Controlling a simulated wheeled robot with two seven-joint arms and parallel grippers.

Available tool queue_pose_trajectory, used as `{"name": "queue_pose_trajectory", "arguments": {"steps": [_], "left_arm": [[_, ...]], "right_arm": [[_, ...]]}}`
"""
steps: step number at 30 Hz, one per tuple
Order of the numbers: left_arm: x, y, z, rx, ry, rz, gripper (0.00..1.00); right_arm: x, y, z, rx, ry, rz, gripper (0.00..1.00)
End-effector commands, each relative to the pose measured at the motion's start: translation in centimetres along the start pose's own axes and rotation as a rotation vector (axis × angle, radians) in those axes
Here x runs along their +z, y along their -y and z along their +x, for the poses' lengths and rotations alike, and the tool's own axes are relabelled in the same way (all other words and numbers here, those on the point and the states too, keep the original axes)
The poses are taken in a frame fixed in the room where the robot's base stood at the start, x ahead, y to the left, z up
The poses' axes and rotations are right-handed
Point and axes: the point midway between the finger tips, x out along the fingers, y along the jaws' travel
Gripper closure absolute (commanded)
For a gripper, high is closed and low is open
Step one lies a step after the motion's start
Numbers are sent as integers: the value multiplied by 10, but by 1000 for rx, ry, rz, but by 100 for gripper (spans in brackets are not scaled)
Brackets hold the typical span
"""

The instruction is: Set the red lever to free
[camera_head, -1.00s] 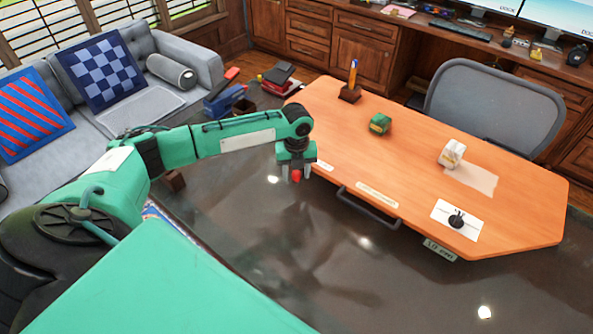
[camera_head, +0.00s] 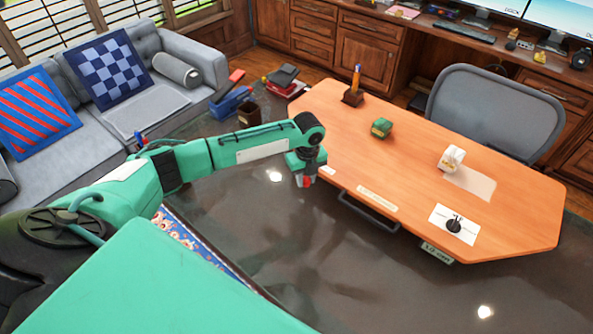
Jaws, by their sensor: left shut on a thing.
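The red lever (camera_head: 307,182) shows as a small red piece at the left edge of the orange-brown desk (camera_head: 420,160). My left gripper (camera_head: 305,181) reaches in from the left, points down and is shut on the red piece. The fingers hide most of the lever, and its mount is not clear. A small white label (camera_head: 328,170) lies on the desk edge just right of the gripper; its text is too small to read. My right gripper is not in view.
A dark handle bar (camera_head: 368,211) juts from the desk's front edge. On the desk are a pen stand (camera_head: 353,97), a green block (camera_head: 382,128), a white item (camera_head: 452,158) and a black knob (camera_head: 454,226). A grey chair (camera_head: 497,110) stands behind.

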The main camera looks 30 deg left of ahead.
Motion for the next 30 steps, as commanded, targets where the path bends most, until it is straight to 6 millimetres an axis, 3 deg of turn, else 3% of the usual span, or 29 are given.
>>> {"name": "queue_pose_trajectory", "arguments": {"steps": [3, 12, 30], "left_arm": [[-5, 6, -5, -1, -1, -87, 100], [-12, 16, -3, -3, 1, -256, 100], [-13, 21, -1, -3, 2, -325, 100]], "right_arm": [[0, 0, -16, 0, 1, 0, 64], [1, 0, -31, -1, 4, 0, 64], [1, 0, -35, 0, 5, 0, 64]]}}
